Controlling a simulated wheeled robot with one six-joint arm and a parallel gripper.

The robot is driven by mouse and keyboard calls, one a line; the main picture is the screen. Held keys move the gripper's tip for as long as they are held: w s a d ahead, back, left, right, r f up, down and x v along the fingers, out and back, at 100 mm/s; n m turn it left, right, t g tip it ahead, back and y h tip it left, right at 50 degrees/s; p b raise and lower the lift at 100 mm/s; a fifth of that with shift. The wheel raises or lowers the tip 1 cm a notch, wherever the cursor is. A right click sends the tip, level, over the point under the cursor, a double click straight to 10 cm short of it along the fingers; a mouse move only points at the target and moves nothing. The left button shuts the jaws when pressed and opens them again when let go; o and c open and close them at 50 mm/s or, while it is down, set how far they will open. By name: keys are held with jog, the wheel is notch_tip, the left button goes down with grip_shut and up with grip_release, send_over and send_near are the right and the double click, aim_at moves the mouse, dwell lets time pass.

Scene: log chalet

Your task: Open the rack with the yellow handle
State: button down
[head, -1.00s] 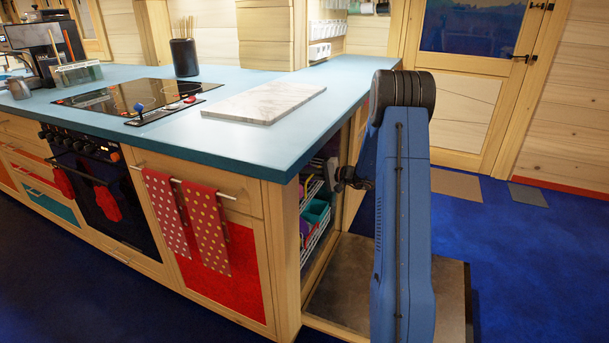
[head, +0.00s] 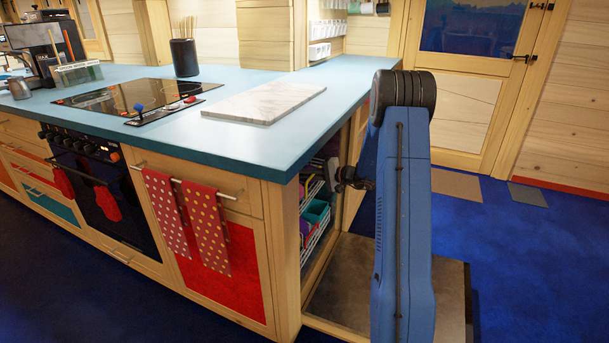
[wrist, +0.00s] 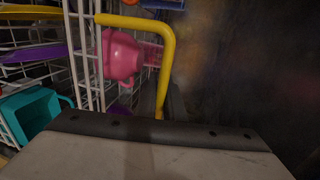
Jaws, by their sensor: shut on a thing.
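The white wire rack (wrist: 88,50) stands at the left in the wrist view, with its yellow handle (wrist: 167,50) bent down along its right side. The handle's lower end meets my gripper (wrist: 160,120), which is shut on it; the fingertips are mostly hidden behind the grey gripper body. In the head view the rack (head: 312,240) shows inside the open end of the counter. My gripper (head: 341,180) is at that opening, partly behind my blue arm. The yellow handle cannot be made out there.
The rack holds a pink cup (wrist: 122,56) and a teal container (wrist: 34,115). The blue countertop (head: 240,150) overhangs the opening, and a wooden corner post (head: 286,250) stands at its left. Blue floor (head: 520,270) is clear at the right.

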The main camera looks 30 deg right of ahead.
jog(key=f+v, duration=0.3)
jog(key=v, duration=1.5)
jog(key=s+f+v, duration=0.1)
jog(key=f+v, duration=0.3)
jog(key=v, duration=1.5)
jog(key=shift+s+d, duration=0.25)
jog(key=shift+d, duration=0.2)
jog(key=c, duration=1.9)
grip_release()
jog(key=shift+o, duration=0.2)
jog(key=shift+d, duration=0.1)
jog(key=v, duration=1.7)
jog(key=shift+s, duration=0.15)
